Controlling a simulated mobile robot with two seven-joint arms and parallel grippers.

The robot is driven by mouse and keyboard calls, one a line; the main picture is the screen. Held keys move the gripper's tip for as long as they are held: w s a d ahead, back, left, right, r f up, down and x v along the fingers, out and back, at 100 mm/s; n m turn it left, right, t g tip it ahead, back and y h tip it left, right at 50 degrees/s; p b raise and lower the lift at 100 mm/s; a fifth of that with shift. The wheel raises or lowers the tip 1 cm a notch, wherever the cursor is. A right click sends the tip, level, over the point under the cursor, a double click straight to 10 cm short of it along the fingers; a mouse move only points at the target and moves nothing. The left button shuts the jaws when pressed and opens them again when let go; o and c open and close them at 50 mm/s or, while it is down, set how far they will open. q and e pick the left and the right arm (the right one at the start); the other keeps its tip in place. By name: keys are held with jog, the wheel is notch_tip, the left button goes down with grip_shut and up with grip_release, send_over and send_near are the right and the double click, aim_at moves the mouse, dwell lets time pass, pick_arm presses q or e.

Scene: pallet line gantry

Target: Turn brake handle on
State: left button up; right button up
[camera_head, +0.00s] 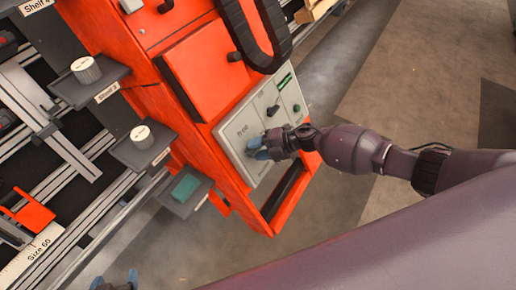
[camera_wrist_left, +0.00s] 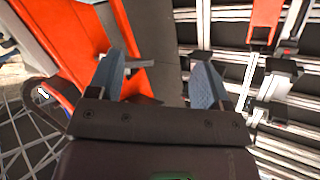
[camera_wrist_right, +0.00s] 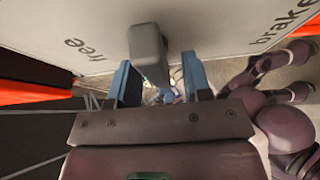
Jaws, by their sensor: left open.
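The brake handle (camera_wrist_right: 149,52) is a grey lever on a pale panel, seen in the right wrist view between the labels "free" on the left and "brake" on the right. My right gripper (camera_wrist_right: 157,76) has its blue fingers on either side of the handle, with a gap visible on the right side. In the head view my right gripper (camera_head: 262,149) is at the panel (camera_head: 234,130) and hides the handle. My left gripper (camera_head: 115,284) is at the bottom edge of the head view. In the left wrist view its fingers (camera_wrist_left: 158,75) are apart and empty.
The orange cabinet (camera_head: 207,70) carries the panel, with a black knob (camera_head: 272,110) above the handle area. Small shelves (camera_head: 145,151) with white round items and a teal block (camera_head: 185,188) stand to the left. Metal rails (camera_head: 60,140) lie further left. The floor at right is open.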

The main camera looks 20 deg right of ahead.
jog(key=shift+d+r, duration=0.1)
jog(key=shift+s+d+r, duration=0.1)
jog(key=shift+d, duration=0.15)
jog(key=p+v, duration=0.1)
jog(key=v, duration=0.9)
dwell(0.3)
